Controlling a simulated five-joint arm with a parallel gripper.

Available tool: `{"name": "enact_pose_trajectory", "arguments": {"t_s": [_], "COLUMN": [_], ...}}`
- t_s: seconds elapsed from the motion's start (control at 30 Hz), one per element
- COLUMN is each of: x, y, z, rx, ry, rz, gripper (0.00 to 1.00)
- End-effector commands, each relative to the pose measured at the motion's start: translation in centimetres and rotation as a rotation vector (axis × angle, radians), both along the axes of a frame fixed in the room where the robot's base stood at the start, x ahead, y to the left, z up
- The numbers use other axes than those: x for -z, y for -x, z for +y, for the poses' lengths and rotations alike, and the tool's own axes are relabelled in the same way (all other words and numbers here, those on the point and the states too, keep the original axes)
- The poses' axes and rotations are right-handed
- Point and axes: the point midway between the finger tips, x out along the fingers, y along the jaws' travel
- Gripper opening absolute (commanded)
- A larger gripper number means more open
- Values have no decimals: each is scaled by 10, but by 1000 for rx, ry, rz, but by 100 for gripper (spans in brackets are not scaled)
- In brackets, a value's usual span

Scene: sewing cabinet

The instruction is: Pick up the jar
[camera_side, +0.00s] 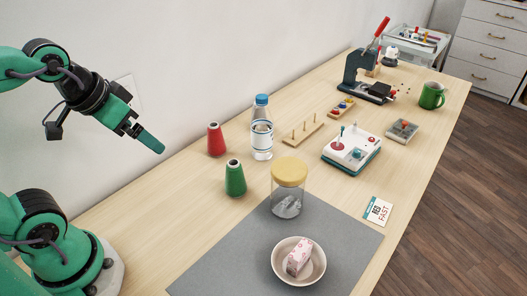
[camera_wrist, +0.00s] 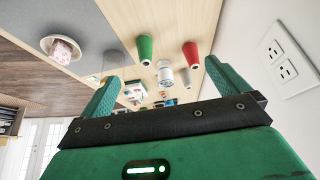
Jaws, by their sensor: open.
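The jar (camera_side: 288,203) is clear glass with a pale yellow lid (camera_side: 290,171). It stands upright at the back edge of the grey mat (camera_side: 225,257) in the side view. In the wrist view a faint greyish shape that may be the jar shows beyond the left finger. My gripper (camera_side: 150,142) is up in the air at the left, well apart from the jar and higher than it. In the wrist view its two green fingers (camera_wrist: 163,72) are spread apart with nothing held between them.
A green spool (camera_side: 235,179), a red spool (camera_side: 216,140) and a water bottle (camera_side: 262,130) stand behind the jar. A bowl with a pink patterned block (camera_side: 299,258) is in front. A card (camera_side: 377,211) lies right. A white wall is behind my gripper.

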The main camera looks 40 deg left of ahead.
Motion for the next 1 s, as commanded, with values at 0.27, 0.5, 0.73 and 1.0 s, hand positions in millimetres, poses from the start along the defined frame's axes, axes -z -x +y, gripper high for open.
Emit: {"name": "enact_pose_trajectory", "arguments": {"t_s": [0.27,0.5,0.73,1.0], "x": [-23,-54,-68,-87], "y": [-1,-4,-26,-66], "z": [0,-2,-12,-34], "rx": [0,5,23,51], "ry": [0,2,11,21], "rz": [-4,8,54,135], "gripper": [100,100,100,100]}}
